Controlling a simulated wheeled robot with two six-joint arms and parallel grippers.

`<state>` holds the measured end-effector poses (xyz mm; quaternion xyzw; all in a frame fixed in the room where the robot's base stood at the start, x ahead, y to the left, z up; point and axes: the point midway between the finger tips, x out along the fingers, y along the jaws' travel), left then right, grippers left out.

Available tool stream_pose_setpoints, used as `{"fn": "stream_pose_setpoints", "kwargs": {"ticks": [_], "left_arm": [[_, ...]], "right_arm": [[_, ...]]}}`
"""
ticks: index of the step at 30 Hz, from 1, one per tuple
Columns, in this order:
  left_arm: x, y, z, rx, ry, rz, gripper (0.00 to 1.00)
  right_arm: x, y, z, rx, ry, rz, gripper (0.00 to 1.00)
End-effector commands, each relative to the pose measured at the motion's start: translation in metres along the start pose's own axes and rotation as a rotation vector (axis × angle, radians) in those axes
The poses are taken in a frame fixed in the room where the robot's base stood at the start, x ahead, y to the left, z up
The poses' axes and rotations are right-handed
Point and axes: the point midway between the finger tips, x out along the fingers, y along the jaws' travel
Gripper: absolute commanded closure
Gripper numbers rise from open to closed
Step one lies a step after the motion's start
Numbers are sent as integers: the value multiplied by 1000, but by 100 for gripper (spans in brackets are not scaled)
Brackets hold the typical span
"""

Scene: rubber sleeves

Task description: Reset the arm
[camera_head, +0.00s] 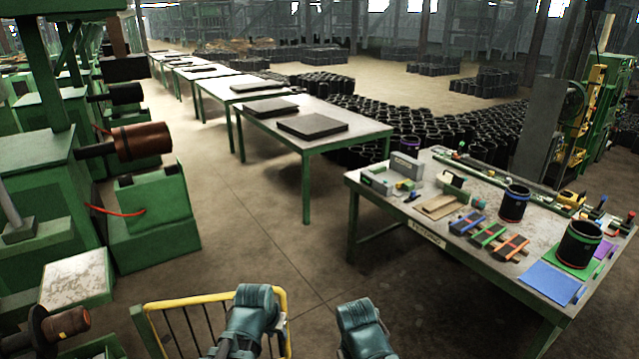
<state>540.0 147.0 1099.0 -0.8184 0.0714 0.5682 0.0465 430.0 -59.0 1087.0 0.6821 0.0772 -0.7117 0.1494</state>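My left arm (252,318) comes up from the bottom edge, left of centre, as a teal block-like shape. My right arm (364,328) is a similar teal shape to its right. The two are apart, and both are over the floor in front of the workbench. No fingers can be made out on either arm. I see nothing held, and neither arm touches the bench.
A workbench (373,208) at right holds black sleeves (514,203) (579,244), coloured pads and small fixtures. A yellow railing (160,303) stands beside my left arm. Green machines (150,213) line the left. Tables (360,135) run back; the aisle floor (240,225) is clear.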

Motion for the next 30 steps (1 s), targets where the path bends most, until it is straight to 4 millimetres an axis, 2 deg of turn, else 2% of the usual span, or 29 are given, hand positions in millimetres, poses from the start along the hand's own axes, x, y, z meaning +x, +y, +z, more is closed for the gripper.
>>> {"fn": "stream_pose_setpoints", "kwargs": {"ticks": [1, 6, 9, 12, 17, 30], "left_arm": [[17, 15, 14, 23, -37, 5, 70], [50, 67, 69, 106, -222, -11, 70], [59, 86, 96, 144, -312, -35, 70], [62, 98, 114, 167, -372, -58, 70], [60, 104, 123, 179, -409, -76, 70], [59, 104, 122, 178, -408, -75, 70]], "right_arm": [[18, -2, -1, -1, 0, 0, 38], [59, -5, -3, -5, 0, 1, 38], [75, -7, -4, -7, 0, 2, 38], [84, -8, -5, -9, 0, 2, 38], [86, -8, -5, -10, 0, 2, 38], [85, -8, -5, -10, 0, 2, 38]]}}
